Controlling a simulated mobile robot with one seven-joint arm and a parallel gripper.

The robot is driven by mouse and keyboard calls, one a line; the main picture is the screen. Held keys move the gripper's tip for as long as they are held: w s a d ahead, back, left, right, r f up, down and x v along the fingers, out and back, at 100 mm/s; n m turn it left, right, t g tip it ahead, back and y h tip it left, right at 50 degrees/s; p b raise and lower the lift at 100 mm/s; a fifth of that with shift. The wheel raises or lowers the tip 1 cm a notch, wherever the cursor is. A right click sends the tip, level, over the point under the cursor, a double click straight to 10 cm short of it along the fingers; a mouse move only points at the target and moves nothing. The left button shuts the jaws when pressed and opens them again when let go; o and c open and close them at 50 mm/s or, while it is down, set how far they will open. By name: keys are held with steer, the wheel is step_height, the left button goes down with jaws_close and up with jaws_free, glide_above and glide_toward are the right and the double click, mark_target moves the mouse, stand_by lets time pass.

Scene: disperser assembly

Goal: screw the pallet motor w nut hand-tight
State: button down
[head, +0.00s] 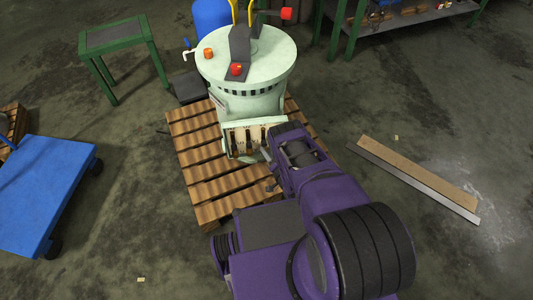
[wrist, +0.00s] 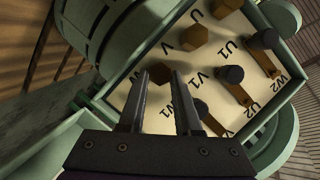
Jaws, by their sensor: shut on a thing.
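In the wrist view a brass-coloured hex nut (wrist: 160,72) sits at the lower left of the row of three on the cream terminal board (wrist: 132,92). My gripper (wrist: 159,77) has its two dark fingertips on either side of this nut and is shut on it. The nut's thread and seating are hidden. In the head view the open terminal box (head: 230,140) is on the front of the pale green machine (head: 250,100), with my arm reaching it from the lower right.
Dark-capped terminals with brass links (wrist: 264,42) lie right of the nuts. The box's green rim (wrist: 292,90) surrounds the board. The machine stands on a wooden pallet (head: 195,150). A blue cart (head: 45,190) is at left; boards (head: 420,175) lie at right.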

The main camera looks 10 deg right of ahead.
steer(key=shift+w+r, duration=0.1)
stand_by(0.4)
steer(key=c, duration=0.6)
jaws_free()
steer(key=shift+s, duration=0.2)
